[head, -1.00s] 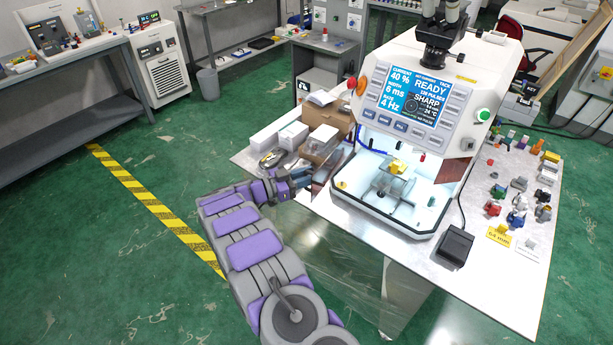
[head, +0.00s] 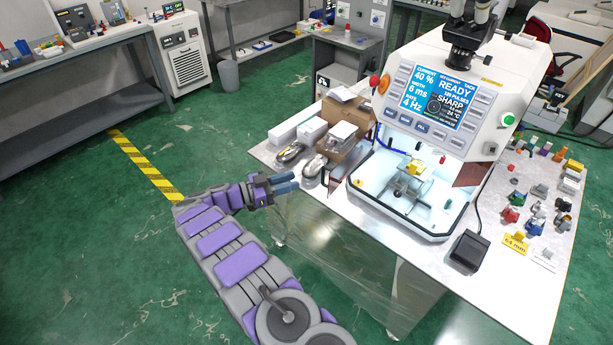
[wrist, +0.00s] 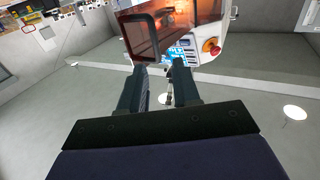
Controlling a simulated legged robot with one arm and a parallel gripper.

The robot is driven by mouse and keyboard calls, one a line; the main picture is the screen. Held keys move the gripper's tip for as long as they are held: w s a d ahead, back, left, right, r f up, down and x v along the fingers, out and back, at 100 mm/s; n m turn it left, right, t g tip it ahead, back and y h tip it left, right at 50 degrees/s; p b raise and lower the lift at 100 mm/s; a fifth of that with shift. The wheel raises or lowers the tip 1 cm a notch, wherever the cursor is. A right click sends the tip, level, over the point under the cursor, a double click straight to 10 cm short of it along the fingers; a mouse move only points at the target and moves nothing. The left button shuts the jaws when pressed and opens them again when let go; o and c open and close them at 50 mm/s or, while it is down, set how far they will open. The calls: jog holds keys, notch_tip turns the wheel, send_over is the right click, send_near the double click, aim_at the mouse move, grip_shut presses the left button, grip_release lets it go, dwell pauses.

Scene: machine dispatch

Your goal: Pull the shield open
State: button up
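The machine (head: 449,90) stands on a metal-topped table with its lit chamber facing me. In the wrist view, an amber see-through shield (wrist: 145,38) with a dark frame lies just beyond my fingertips at the top. In the head view, a reddish-brown panel (head: 470,173) shows at the chamber's right side, and a thin reddish edge shows left of the chamber. My gripper (head: 290,182) is in the air off the table's left front edge, left of the chamber. Its two fingers (wrist: 158,78) are apart with nothing held between them. I cannot tell whether they touch the shield.
Cardboard and white boxes (head: 345,115) and two rounded metallic items (head: 291,151) sit on the table left of the machine. A black pedal-like box (head: 468,250) lies at the front right, with small coloured parts beyond. Green floor (head: 100,260) on the left is clear.

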jog(key=v, duration=0.6)
jog(key=shift+s+a, duration=0.15)
jog(key=shift+a, duration=0.25)
jog(key=w+r+n+t+y, duration=0.4)
jog(key=w+r+y, duration=0.2)
jog(key=r, duration=0.4)
jog(key=w+r+n+t+y+b, duration=0.1)
jog(key=w+r+n+t+y, duration=0.3)
jog(key=r, duration=0.6)
jog(key=w+r+n+t+y, duration=0.35)
jog(key=w+r+y, duration=0.35)
jog(key=r, duration=0.3)
jog(key=s+d+f+g, duration=0.6)
jog(key=s+d, duration=0.2)
jog(key=s, duration=1.2)
jog(key=s+d+f+n+g+b, duration=0.1)
jog(key=s+d+f+g, duration=0.5)
jog(key=s, duration=1.5)
jog(key=s+d+f+n+g+b, duration=0.1)
jog(key=s+d+f+g, duration=0.5)
jog(key=s, duration=1.5)
jog(key=d+g, duration=0.1)
jog(key=d, duration=0.4)
jog(key=shift+d+f, duration=0.4)
